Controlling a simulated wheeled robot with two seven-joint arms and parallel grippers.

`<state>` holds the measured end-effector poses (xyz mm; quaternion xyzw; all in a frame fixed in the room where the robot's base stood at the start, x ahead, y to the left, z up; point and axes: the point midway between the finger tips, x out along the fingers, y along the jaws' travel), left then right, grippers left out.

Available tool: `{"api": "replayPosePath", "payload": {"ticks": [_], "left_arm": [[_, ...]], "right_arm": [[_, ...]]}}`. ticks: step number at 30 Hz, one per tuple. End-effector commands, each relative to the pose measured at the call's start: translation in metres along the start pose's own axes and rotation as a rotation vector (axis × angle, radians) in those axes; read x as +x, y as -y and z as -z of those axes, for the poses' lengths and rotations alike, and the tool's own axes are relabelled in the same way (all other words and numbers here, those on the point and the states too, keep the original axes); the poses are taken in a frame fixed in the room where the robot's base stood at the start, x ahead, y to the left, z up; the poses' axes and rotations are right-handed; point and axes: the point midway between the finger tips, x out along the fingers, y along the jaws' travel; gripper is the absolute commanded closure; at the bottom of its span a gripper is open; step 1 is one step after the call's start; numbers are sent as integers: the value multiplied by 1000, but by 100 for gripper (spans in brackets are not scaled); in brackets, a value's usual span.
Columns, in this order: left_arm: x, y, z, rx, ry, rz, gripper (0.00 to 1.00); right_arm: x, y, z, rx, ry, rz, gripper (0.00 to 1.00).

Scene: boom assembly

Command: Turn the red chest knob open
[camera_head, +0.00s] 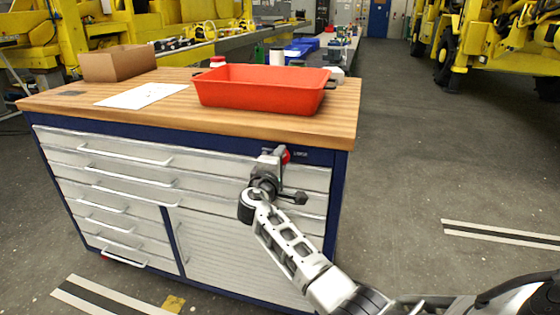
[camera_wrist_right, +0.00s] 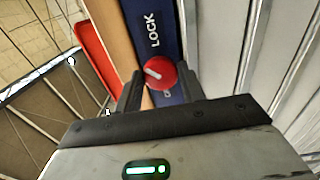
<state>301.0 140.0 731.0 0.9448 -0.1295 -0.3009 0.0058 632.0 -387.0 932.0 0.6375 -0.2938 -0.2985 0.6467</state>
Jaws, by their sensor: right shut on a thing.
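The red chest knob (camera_head: 286,156) is on the dark blue top rail of the tool chest (camera_head: 230,262), near its right front corner. In the right wrist view the knob (camera_wrist_right: 161,74) shows a white pointer mark and sits beside the white word LOCK; a second word below is mostly hidden. My right gripper (camera_head: 277,153) is at the knob, with one finger on each side of it, shut on it. Its two dark fingers also show in the right wrist view (camera_wrist_right: 160,88). My left gripper is out of view.
A red tray (camera_head: 265,105), a cardboard box (camera_head: 118,64) and a white sheet (camera_head: 142,95) lie on the wooden top. The chest's drawers (camera_head: 125,178) appear closed. Open floor (camera_head: 430,150) lies to the right, with yellow machinery (camera_head: 495,45) beyond.

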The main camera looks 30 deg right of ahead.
Motion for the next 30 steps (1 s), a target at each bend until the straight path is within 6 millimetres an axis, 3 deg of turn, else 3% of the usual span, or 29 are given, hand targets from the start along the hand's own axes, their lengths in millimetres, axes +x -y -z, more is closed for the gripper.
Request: {"api": "replayPosePath", "payload": {"ticks": [6, 7, 9, 20, 25, 30], "left_arm": [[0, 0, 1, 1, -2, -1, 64], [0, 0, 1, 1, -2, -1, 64], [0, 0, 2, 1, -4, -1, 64], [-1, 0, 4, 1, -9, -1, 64], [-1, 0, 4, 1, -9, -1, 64], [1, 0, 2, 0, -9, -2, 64]], "right_arm": [[0, 0, 0, -4, -1, -2, 83], [0, 0, 0, -4, -1, -2, 58], [0, 0, 0, -4, -1, -2, 39], [-4, 0, 0, -1, -2, -1, 39], [-28, 1, 1, 0, -4, 1, 39], [-70, 2, 1, 2, -5, 2, 39]]}}
